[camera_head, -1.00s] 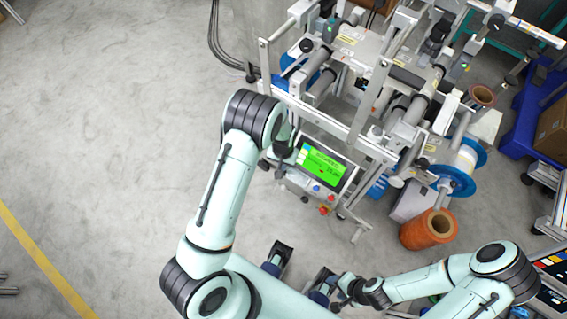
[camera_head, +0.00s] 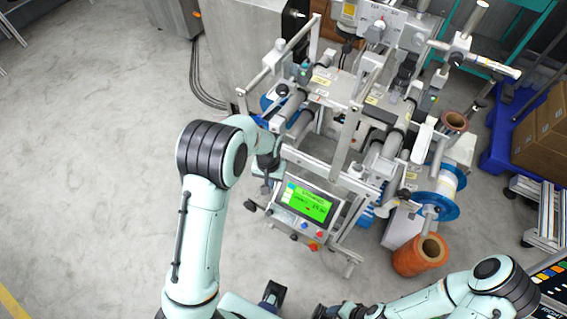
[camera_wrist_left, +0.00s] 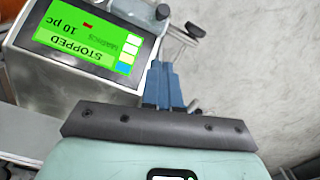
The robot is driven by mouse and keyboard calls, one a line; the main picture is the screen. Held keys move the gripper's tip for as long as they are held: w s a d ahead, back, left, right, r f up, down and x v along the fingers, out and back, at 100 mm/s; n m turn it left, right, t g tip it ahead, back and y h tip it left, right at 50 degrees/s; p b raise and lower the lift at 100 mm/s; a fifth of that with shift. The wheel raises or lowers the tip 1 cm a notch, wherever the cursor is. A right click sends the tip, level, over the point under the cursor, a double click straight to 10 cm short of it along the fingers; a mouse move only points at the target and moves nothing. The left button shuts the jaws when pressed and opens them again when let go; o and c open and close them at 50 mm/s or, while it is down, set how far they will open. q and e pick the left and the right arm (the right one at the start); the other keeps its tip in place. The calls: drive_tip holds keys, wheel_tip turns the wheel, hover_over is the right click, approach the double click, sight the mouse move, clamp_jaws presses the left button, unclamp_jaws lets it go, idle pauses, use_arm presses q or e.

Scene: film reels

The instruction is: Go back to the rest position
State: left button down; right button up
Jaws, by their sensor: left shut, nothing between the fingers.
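My left arm (camera_head: 196,240) rises from the bottom left and bends at its dark-ringed joint towards the machine. My left gripper (camera_head: 268,172) is partly hidden at the end of that arm, close to the upper left of the control panel. In the left wrist view, its blue-grey fingers (camera_wrist_left: 164,85) are together with nothing between them. They are beside the panel's right edge; I cannot tell whether they touch it. My right arm (camera_head: 440,300) comes in low from the right. Its gripper end (camera_head: 328,311) is at the bottom edge and too cut off to read.
The machine (camera_head: 350,110) with its rails stands right of my left arm. Its control panel (camera_head: 305,204) has a green screen reading STOPPED (camera_wrist_left: 85,38). An orange roll (camera_head: 420,256) and a blue-flanged reel (camera_head: 438,192) are at its right. The floor at left is clear.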

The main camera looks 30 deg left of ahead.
use_arm(q)
drive_tip(key=shift+s+r, duration=0.1)
drive_tip(key=s+d+f+g+h+p, duration=0.15)
drive_tip(key=s+d+f, duration=0.25)
drive_tip(key=s+f, duration=0.8)
drive_tip(key=s+d+f+n+h, duration=0.1)
drive_tip(key=s+d+f+h, duration=0.1)
drive_tip(key=s+d, duration=0.5)
drive_tip(key=s, duration=0.5)
drive_tip(key=shift+s+d+n+t+p, duration=0.35)
drive_tip(key=shift+d+n, duration=0.05)
use_arm(e)
drive_tip(key=shift+w+r, duration=0.3)
drive_tip(key=shift+r, duration=0.35)
drive_tip(key=shift+w+r, duration=0.25)
drive_tip(key=shift+r, duration=0.35)
use_arm(q)
drive_tip(key=shift+f, duration=0.1)
